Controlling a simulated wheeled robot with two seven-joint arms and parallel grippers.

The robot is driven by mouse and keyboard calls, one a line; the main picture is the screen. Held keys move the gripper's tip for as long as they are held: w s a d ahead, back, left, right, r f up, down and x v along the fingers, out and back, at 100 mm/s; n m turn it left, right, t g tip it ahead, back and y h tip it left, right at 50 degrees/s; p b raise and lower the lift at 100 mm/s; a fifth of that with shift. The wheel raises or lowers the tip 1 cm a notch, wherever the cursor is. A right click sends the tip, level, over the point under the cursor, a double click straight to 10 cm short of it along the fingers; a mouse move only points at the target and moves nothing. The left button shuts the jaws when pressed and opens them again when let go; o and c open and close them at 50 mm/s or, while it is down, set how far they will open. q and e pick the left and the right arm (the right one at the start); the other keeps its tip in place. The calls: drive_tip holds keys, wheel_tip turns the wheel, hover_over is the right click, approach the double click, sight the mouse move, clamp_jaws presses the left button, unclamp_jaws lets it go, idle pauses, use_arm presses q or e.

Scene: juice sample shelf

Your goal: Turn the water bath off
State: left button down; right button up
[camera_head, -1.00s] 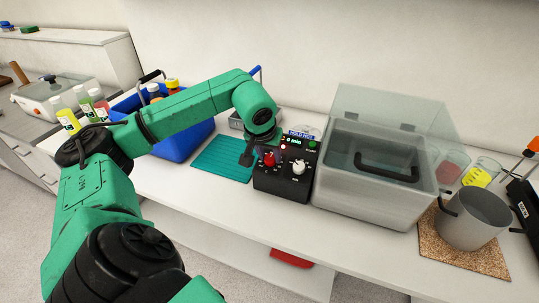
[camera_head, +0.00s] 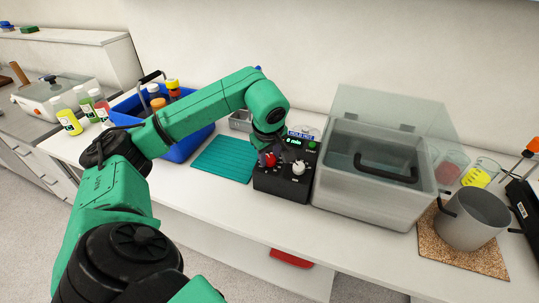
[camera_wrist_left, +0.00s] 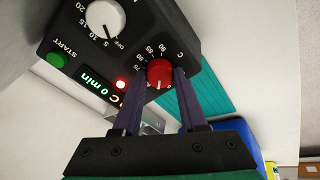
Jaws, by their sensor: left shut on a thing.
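The water bath's black control box (camera_head: 283,183) stands on the white bench. It has a red knob (camera_head: 269,159), a white knob (camera_head: 299,167), a green START button (camera_head: 312,144) and a display. My left gripper (camera_wrist_left: 160,78) is shut on the red knob, one finger on each side, and partly hides it in the head view. In the left wrist view the red knob (camera_wrist_left: 159,72) sits by a scale with 75 to 90, its exact setting unclear. A red light (camera_wrist_left: 121,84) glows beside the display (camera_wrist_left: 95,90), which reads 0 min. My right gripper is out of view.
The bath tank (camera_head: 365,200), with clear raised panel and black handle, stands right of the box. A teal mat (camera_head: 222,160) and blue crate (camera_head: 190,145) with bottles lie left. A grey pot (camera_head: 475,220) sits on a cork mat (camera_head: 465,255) at right.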

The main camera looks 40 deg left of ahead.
use_arm(q)
drive_tip(key=n, duration=0.4)
drive_tip(key=shift+r+n+g, duration=0.1)
drive_tip(key=shift+n+g, duration=0.2)
drive_tip(key=shift+n, duration=0.1)
drive_tip(key=n, duration=0.4)
drive_tip(key=shift+n+g, duration=0.3)
drive_tip(key=n, duration=0.4)
drive_tip(key=shift+h, duration=0.3)
drive_tip(key=shift+n+g, duration=0.3)
drive_tip(key=shift+n, duration=2)
drive_tip(key=shift+c, duration=2.2)
unclamp_jaws()
